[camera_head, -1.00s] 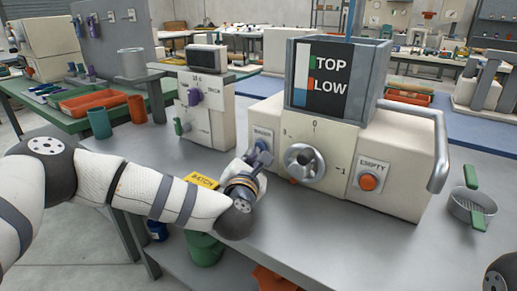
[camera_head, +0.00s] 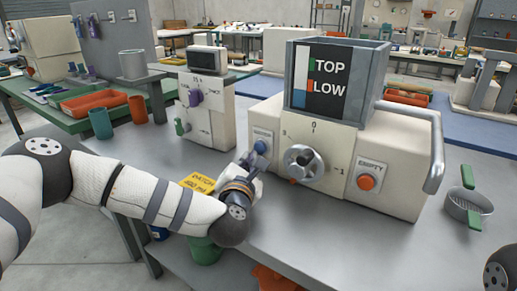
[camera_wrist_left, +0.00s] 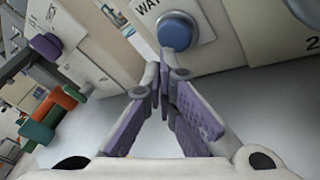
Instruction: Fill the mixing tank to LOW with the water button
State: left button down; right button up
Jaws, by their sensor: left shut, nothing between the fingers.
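The mixing tank (camera_head: 382,70) is a grey open-topped box on a cream machine. Its black gauge panel reads TOP and LOW, with a green mark by TOP and an orange mark by LOW. The blue level column (camera_head: 299,95) fills the lower part of the gauge, its top near the orange mark. The blue water button (camera_head: 260,146) is on the machine's left front; it also shows in the wrist view (camera_wrist_left: 177,31). My right gripper is out of view.
A dial handle (camera_head: 304,163) and an orange EMPTY button (camera_head: 367,182) are right of the water button. A smaller cream machine (camera_head: 207,112) stands to the left. A strainer with green handles (camera_head: 470,207) lies at the right. The front bench top is mostly clear.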

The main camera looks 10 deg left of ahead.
pick_arm(q)
jog(key=shift+s+a+r+p, duration=0.1)
jog(key=shift+s+a+p, duration=0.15)
jog(key=shift+s, duration=0.35)
jog(key=shift+s+a+r+p, duration=0.1)
jog(key=shift+s+a+p, duration=0.15)
jog(key=shift+s, duration=0.3)
jog(key=shift+s+a+r+p, duration=0.15)
jog(key=shift+s+p, duration=0.15)
jog(key=shift+s, duration=0.3)
jog(key=shift+s+a+f, duration=0.25)
jog(key=shift+s, duration=0.35)
jog(key=shift+f, duration=0.1)
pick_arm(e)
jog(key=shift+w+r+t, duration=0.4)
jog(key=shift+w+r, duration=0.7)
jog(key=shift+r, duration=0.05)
pick_arm(q)
jog(key=shift+d, duration=0.1)
